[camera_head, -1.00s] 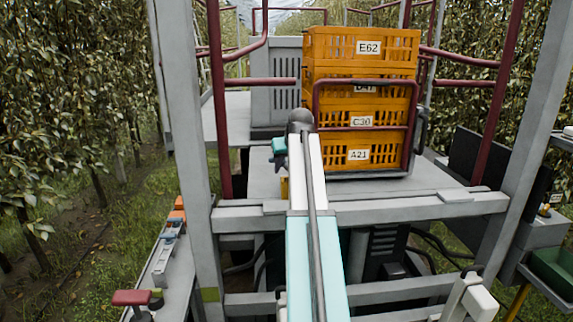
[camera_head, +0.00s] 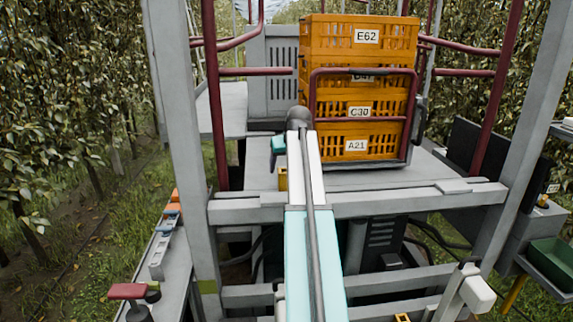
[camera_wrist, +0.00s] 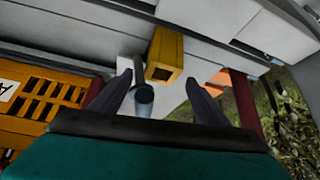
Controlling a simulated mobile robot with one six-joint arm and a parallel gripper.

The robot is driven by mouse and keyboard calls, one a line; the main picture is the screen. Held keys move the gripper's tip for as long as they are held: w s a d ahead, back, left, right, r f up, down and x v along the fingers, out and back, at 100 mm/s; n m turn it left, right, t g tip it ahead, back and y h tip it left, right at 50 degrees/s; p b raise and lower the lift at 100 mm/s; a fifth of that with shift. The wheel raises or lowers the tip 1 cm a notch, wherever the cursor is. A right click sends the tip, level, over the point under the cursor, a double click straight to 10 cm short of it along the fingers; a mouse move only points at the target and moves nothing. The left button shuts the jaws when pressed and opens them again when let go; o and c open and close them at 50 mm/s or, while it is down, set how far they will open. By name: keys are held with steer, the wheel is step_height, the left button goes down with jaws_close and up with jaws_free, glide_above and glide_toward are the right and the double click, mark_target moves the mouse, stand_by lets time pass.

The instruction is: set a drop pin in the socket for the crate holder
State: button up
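My gripper (camera_wrist: 158,76) shows in the wrist view with its two dark fingers spread apart. A short grey round piece (camera_wrist: 144,97) shows between the fingers, closer to the left one, with a gap to the right one. I cannot tell whether it is the drop pin or a fixed part. A yellow square tube with a dark open end (camera_wrist: 166,56), which looks like the socket, lies just beyond the fingertips. A yellow piece (camera_head: 282,179) also shows beside my arm in the head view.
Stacked orange crates (camera_head: 358,40) stand on the grey platform (camera_head: 350,180) behind a dark red rail. A grey post (camera_head: 182,150) rises on the left. A green bin (camera_head: 553,262) is at the right. Orange crate slats (camera_wrist: 45,100) show at the left of the wrist view.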

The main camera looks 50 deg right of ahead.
steer(key=shift+w, duration=0.25)
stand_by(0.3)
steer(key=o, duration=0.6)
steer(key=shift+w, duration=0.1)
steer(key=shift+c, duration=0.2)
steer(key=shift+r, duration=0.15)
step_height(320, 180, up, 7)
steer(key=p, duration=0.3)
steer(key=shift+p, duration=0.4)
stand_by(0.5)
steer(key=shift+d, duration=0.1)
stand_by(0.4)
